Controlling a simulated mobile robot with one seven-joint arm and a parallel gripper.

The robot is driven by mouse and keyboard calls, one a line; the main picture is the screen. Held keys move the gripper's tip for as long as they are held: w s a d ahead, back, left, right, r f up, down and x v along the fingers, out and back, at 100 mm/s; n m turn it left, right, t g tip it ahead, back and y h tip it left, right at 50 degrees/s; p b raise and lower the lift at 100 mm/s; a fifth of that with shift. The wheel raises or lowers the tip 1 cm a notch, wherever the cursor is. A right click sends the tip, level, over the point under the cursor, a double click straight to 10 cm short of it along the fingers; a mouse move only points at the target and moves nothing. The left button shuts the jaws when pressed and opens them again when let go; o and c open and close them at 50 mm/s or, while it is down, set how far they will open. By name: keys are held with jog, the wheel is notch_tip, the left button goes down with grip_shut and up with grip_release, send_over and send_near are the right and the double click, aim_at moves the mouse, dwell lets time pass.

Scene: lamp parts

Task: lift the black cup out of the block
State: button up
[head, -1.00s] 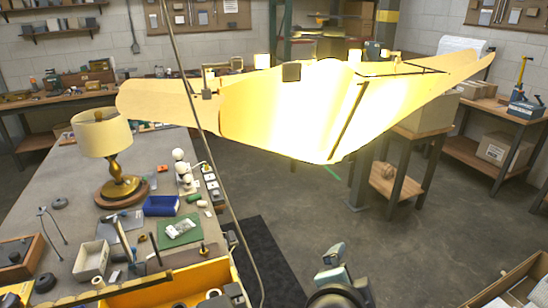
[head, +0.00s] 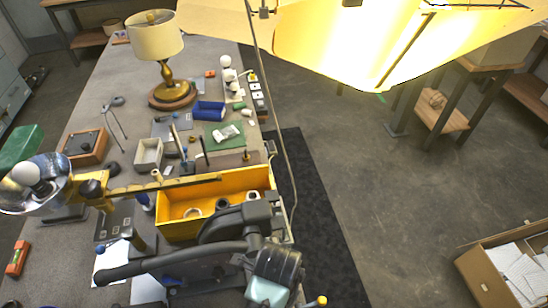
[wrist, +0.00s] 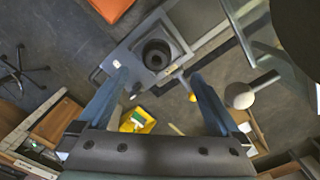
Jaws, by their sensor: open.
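In the wrist view, the black cup (wrist: 157,53) shows as a dark round ring with a hollow middle. It sits in a grey square block (wrist: 178,36), ahead of my gripper. My gripper (wrist: 160,76) is open, its two blue fingers spread wide with nothing between their tips. The cup lies just beyond the fingertips and between their lines; I cannot tell the exact distance. In the head view I cannot pick out the cup or block with certainty.
A yellow bin (head: 172,226) stands at the bench's front right. A lamp with a cream shade (head: 154,38) stands farther back. A large glowing shade (head: 330,45) hangs above.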

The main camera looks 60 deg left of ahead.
jog(key=shift+s+f+p, duration=0.2)
jog(key=shift+f+p, duration=0.2)
jog(key=shift+f, duration=1.15)
jog(key=shift+s+f+p, duration=0.15)
jog(key=shift+f+p, duration=0.2)
jog(key=shift+f, duration=1.2)
jog(key=c, duration=1.5)
